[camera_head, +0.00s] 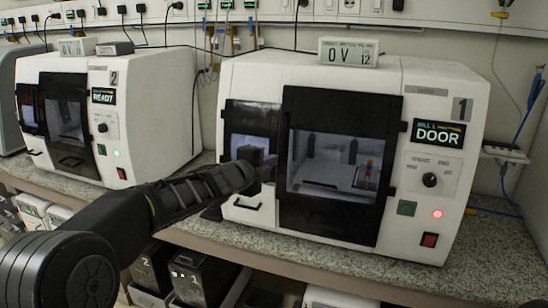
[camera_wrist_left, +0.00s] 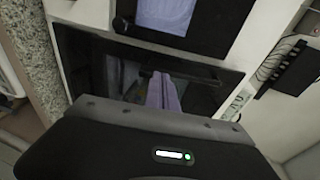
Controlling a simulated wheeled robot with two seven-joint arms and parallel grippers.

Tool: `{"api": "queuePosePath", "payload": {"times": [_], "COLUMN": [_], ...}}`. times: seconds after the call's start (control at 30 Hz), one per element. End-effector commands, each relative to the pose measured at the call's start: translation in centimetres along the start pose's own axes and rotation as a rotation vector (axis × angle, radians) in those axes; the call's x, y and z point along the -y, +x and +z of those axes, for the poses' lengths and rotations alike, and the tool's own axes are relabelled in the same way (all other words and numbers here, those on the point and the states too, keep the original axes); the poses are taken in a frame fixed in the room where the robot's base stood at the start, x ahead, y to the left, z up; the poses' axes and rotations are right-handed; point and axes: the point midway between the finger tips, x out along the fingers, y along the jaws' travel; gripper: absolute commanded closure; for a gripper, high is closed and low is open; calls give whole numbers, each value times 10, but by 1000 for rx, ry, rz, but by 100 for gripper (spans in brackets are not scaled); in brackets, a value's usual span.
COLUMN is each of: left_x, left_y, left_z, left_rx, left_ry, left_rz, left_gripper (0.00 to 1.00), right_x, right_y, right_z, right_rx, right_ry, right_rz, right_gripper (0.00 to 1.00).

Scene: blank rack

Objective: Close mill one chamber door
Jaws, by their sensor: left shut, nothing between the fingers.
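Mill one (camera_head: 440,105) is the white machine at the right in the head view. Its screen (camera_head: 438,134) reads DOOR, and a red light glows below it. A large black-framed window (camera_head: 345,125) shows the chamber, with a small fixture (camera_head: 367,173) and coloured parts inside. Left of it is a narrower dark panel (camera_head: 252,112) with a handle (camera_head: 247,204) low down. My left gripper (camera_head: 258,160) is shut and empty in front of that panel, near the black frame's left edge; contact is unclear. The wrist view shows dark glass (camera_wrist_left: 90,65) close ahead. My right gripper is out of view.
Mill two (camera_head: 145,85) stands at the left, its screen reading READY and its light green. A meter (camera_head: 348,52) sits on mill one. The granite bench (camera_head: 480,260) is clear in front of mill one. Dark bins (camera_head: 205,275) stand below.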

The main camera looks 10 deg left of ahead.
Motion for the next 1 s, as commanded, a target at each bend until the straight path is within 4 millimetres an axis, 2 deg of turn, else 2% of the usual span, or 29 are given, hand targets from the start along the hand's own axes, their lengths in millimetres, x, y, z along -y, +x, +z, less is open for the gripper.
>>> {"api": "queuePosePath", "payload": {"times": [0.1,0.2,0.63,0.83,1.0], "left_x": [1,1,1,4,2], "left_y": [15,21,25,47,55], "left_z": [0,0,1,9,12], "left_rx": [1,0,1,3,2], "left_ry": [2,1,0,1,-1], "left_rz": [2,0,0,4,-1], "left_gripper": [100,100,100,100,100], "right_x": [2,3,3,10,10], "right_y": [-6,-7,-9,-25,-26], "right_z": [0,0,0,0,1], "right_rx": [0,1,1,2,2], "right_ry": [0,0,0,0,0], "right_rz": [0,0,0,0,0], "right_gripper": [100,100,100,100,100]}}
